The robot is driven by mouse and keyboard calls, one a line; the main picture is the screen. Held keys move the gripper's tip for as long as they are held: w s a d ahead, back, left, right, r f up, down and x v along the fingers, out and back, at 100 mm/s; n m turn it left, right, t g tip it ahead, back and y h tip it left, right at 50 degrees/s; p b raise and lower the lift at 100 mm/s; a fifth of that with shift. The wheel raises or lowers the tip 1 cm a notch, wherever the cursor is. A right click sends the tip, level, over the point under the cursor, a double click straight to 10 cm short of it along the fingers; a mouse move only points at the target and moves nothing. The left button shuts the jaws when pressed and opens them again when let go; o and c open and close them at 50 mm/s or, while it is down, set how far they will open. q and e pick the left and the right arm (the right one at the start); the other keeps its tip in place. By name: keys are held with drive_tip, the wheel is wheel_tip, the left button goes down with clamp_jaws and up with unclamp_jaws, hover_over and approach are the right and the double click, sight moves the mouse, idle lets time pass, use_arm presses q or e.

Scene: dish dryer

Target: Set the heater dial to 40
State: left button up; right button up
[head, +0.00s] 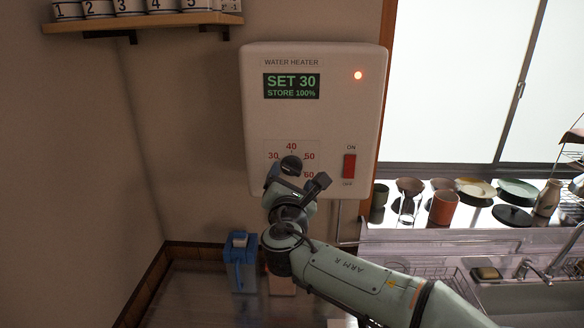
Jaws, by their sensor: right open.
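The white water heater (314,120) hangs on the wall. Its display (291,86) reads SET 30 and STORE 100%. The round black dial (291,165) sits on its lower front, with printed marks 30, 40, 50 and 60 around it. My right gripper (297,177) is open just below the dial in the picture, its fingers reaching up on either side. Whether the fingers touch the dial cannot be told. Part of the dial's lower side is close to or behind the gripper. My left gripper is not in view.
A red ON/OFF switch (349,166) sits right of the dial, and an orange light (358,75) glows above. A shelf with numbered cups (130,8) is at upper left. A blue jug (240,262) stands below on the counter. Dishes and a sink are at right.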

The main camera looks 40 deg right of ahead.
sight(294, 171)
drive_tip(key=shift+p+x, duration=0.35)
drive_tip(key=shift+x, duration=1.4)
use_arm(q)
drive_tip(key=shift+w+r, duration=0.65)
use_arm(e)
drive_tip(key=c, duration=1)
drive_tip(key=shift+s+f+m+b, duration=0.1)
drive_tip(key=shift+m+b, duration=0.2)
drive_tip(key=shift+b, duration=0.1)
drive_tip(key=shift+c, duration=0.2)
drive_tip(key=m+b, duration=0.8)
drive_tip(key=shift+s+d+f, duration=0.1)
drive_tip(key=shift+f, duration=0.1)
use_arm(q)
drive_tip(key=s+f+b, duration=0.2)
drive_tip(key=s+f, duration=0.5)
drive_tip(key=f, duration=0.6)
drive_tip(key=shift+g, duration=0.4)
use_arm(e)
drive_tip(key=shift+m, duration=1.6)
drive_tip(key=shift+r, duration=0.1)
